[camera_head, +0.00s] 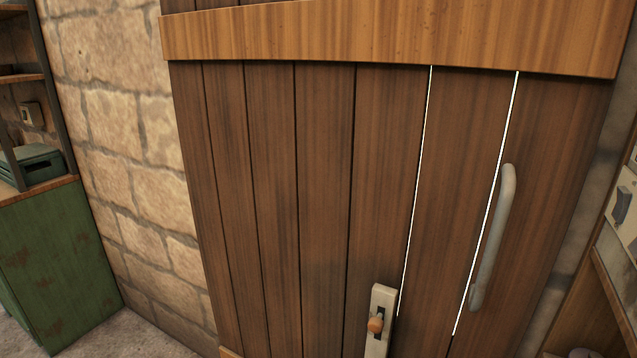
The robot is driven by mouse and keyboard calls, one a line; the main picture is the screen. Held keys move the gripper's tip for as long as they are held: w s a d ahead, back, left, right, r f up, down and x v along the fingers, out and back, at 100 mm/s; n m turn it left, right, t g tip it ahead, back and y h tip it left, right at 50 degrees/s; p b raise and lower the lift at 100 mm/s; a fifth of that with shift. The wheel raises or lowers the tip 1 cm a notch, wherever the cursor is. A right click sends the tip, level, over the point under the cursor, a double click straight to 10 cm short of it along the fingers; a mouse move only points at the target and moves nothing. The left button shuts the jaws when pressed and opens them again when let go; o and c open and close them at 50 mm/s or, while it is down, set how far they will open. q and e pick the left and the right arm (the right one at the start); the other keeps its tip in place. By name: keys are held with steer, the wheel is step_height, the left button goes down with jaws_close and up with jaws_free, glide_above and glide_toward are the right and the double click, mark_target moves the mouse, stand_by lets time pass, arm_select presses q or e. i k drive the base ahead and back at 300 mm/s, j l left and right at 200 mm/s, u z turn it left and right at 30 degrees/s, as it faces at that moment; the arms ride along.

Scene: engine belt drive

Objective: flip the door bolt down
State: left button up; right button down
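The door bolt (381,311) is a pale upright metal plate with a small orange-brown knob (375,324), low on the brown plank door (270,200), right of centre in the head view. The knob sticks out from the plate. The plate's lower end is cut off by the picture's bottom edge. Neither of my grippers shows in the view.
A grey curved handle (506,210) is fixed to the door right of the bolt. A stone wall (120,130) stands left of the door, with a green cabinet (58,265) and shelves at far left. A wall switch (621,205) shows at the right edge.

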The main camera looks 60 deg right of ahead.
mark_target(376, 324)
steer(key=l+z, duration=0.1)
steer(key=z, duration=0.35)
steer(key=i+l+z, duration=0.1)
steer(key=z, duration=0.35)
steer(key=i+z, duration=0.1)
steer(key=z, duration=0.35)
steer(key=i+z, duration=0.1)
steer(key=z, duration=0.35)
